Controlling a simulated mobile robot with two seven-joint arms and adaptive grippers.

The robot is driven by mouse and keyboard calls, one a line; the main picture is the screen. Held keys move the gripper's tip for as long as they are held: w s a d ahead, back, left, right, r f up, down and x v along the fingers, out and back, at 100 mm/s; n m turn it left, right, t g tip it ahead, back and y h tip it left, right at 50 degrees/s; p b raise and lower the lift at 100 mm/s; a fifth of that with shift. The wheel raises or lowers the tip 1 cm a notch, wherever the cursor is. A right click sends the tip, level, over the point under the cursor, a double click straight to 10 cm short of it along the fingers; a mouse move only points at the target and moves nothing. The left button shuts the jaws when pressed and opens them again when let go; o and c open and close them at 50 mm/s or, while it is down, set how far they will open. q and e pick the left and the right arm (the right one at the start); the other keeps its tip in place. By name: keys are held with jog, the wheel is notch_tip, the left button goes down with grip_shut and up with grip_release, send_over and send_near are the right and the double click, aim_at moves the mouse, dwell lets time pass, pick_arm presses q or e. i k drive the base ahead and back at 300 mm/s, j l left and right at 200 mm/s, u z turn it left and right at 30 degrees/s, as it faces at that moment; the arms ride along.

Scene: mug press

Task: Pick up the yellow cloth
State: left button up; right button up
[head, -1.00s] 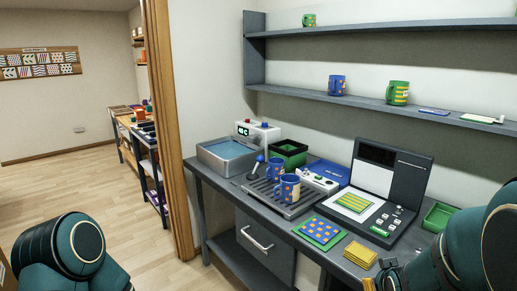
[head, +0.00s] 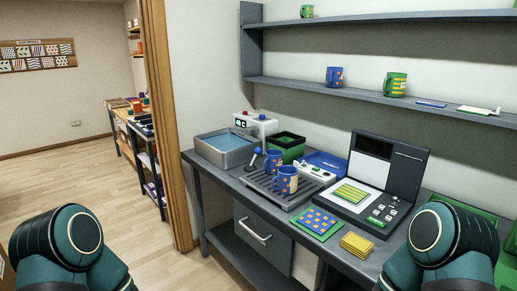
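The yellow cloth (head: 357,244) lies folded in a small flat stack on the grey workbench, near its front edge. It sits to the right of a blue mat with orange squares (head: 317,223), with a small gap between them. Only links of my two arms show, at the lower left and lower right. Both grippers are out of the picture, so their state is hidden. Nothing covers the cloth.
Behind the cloth stands a dark press-like machine (head: 378,180) with a patterned sheet. Two blue mugs (head: 285,181) stand on a grey drip tray, near a water basin (head: 224,149). Shelves with mugs hang above. The floor at left is clear.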

aim_at(361, 247)
jog(key=z, duration=0.65)
jog(key=j+z, duration=0.15)
jog(key=z, duration=0.3)
jog(key=i+j+z, duration=0.1)
jog(key=z, duration=0.35)
jog(key=j+z, duration=0.25)
jog(key=z, duration=0.2)
jog(key=j+z, duration=0.3)
jog(key=j, duration=0.15)
jog(key=j+z, duration=0.35)
jog(key=k+j, duration=0.05)
